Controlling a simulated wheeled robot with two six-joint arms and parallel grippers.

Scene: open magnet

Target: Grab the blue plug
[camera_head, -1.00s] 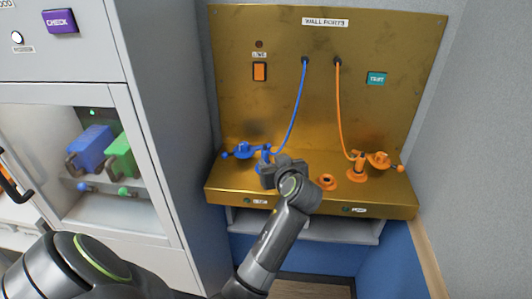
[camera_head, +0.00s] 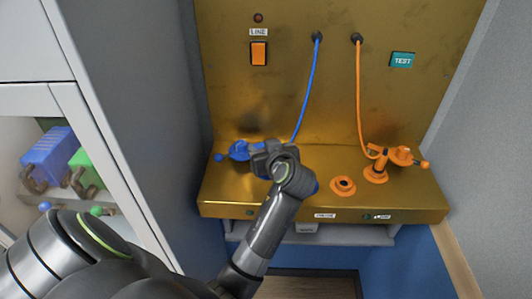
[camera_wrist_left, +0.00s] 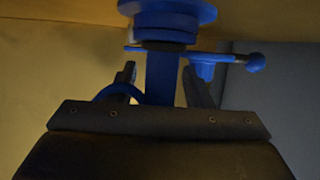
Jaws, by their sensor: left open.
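The blue plug stands at the left of the brass shelf, mostly hidden behind my left gripper (camera_head: 268,158) in the head view. A blue cable (camera_head: 304,92) runs down behind the gripper. In the left wrist view the blue upright part of the plug (camera_wrist_left: 161,78) is between the two open fingers (camera_wrist_left: 158,72), with a visible gap on the left side. The right finger looks very near it; contact cannot be told. A round blue flange (camera_wrist_left: 166,15) is above. My right gripper is not in view.
A blue cap with a ball-ended handle (camera_head: 240,150) sits just left of the gripper. An empty orange socket (camera_head: 343,186) and an orange plug (camera_head: 377,170) stand to the right on the brass shelf (camera_head: 225,192). A cabinet (camera_head: 110,140) closes off the left.

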